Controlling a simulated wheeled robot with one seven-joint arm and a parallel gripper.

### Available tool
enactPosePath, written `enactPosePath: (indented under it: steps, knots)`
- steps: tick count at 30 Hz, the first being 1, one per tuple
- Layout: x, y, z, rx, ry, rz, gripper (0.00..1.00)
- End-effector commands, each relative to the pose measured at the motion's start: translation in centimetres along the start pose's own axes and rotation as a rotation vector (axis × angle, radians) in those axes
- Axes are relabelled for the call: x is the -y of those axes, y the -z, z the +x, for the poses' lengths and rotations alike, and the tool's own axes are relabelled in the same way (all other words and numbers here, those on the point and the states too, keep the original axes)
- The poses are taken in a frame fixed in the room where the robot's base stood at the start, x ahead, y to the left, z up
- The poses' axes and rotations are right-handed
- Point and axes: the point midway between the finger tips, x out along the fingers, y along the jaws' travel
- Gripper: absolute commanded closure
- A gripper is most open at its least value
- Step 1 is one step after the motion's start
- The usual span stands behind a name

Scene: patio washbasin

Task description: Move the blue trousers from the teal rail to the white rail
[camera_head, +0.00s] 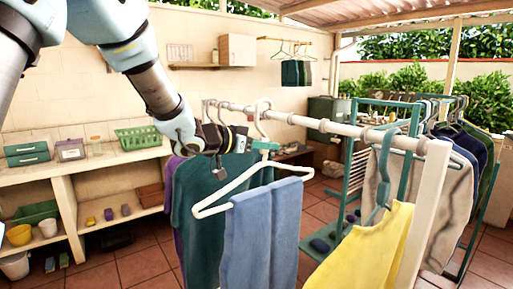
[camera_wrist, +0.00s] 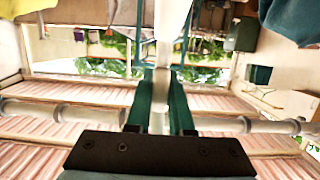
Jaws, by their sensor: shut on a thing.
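The blue trousers (camera_head: 262,232) hang folded over a white hanger (camera_head: 225,203). My gripper (camera_head: 265,146) is shut on the neck of this hanger, just below its hook. In the wrist view the teal fingers of my gripper (camera_wrist: 160,112) close on the hanger's white neck (camera_wrist: 160,88). The white rail (camera_head: 308,121) crosses behind the hook, and the hook's top shows at rail height; I cannot tell if it rests on the rail. The white rail also spans the wrist view (camera_wrist: 65,114). The teal rail (camera_head: 396,103) stands behind, on the right, with several garments.
Dark green clothes (camera_head: 200,215) hang left of the trousers and a yellow garment (camera_head: 368,245) hangs right, on a teal hanger (camera_head: 383,180). A shelf unit (camera_head: 65,190) with baskets stands left. The rail between the trousers and the yellow garment is clear.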

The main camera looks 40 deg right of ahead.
Motion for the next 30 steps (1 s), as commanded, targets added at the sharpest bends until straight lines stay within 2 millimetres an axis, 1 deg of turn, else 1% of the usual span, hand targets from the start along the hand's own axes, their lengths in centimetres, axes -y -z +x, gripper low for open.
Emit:
enactPosePath:
  steps: [4, 20, 30]
  knots:
    - [0.0, 0.3, 0.7, -0.003, 0.001, 0.0, 1.0]
    - [0.0, 0.4, 1.1, -0.003, 0.0, 0.0, 1.0]
    - [0.0, 0.8, 3.0, -0.002, 0.0, 0.0, 1.0]
